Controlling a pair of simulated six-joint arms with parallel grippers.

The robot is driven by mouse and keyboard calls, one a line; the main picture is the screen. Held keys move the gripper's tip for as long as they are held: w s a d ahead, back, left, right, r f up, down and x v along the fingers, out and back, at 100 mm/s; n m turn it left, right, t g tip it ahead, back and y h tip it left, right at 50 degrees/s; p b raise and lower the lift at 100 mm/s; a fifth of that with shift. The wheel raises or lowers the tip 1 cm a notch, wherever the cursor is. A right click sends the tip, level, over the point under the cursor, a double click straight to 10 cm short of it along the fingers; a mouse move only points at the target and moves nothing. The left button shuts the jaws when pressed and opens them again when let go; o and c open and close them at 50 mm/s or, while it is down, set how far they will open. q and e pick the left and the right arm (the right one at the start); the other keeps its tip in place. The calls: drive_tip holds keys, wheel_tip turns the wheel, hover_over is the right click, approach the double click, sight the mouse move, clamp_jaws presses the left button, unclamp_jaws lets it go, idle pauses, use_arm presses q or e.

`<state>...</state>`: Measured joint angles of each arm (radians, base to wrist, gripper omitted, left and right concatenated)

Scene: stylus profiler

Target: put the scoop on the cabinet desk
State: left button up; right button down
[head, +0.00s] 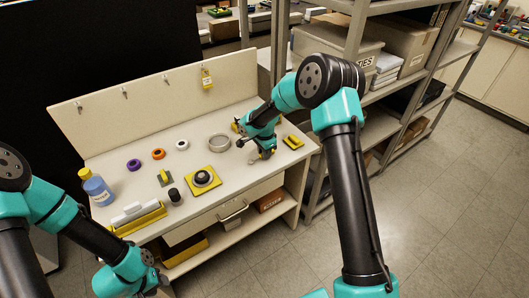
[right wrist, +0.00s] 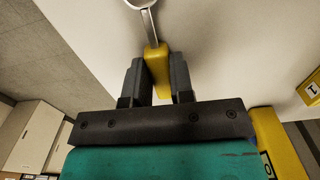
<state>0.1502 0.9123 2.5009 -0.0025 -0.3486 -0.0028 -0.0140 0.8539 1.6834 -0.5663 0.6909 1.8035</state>
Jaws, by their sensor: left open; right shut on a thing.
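The scoop (right wrist: 157,68) has a yellow handle and a thin metal shaft with a round end, cut off at the top of the right wrist view. My right gripper (right wrist: 156,82) is shut on its handle. In the head view the right gripper (head: 262,153) is at the right part of the cabinet desk (head: 195,126), low over the white top. The scoop is mostly hidden there, and I cannot tell whether it touches the top. My left gripper (head: 156,284) is open and empty in front of the desk's left end.
A grey ring (head: 219,142) lies left of the right gripper, and a yellow block (head: 293,142) lies right of it. A yellow plate with a dark disc (head: 203,179), a black knob (head: 174,196), a blue bottle (head: 97,190) and several small rings stand further left. Shelving (head: 375,92) stands at right.

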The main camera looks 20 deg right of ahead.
drive_tip(key=shift+f, duration=0.1)
drive_tip(key=c, duration=1)
unclamp_jaws()
wheel_tip(320, 180, up, 12)
drive_tip(key=shift+r, duration=0.15)
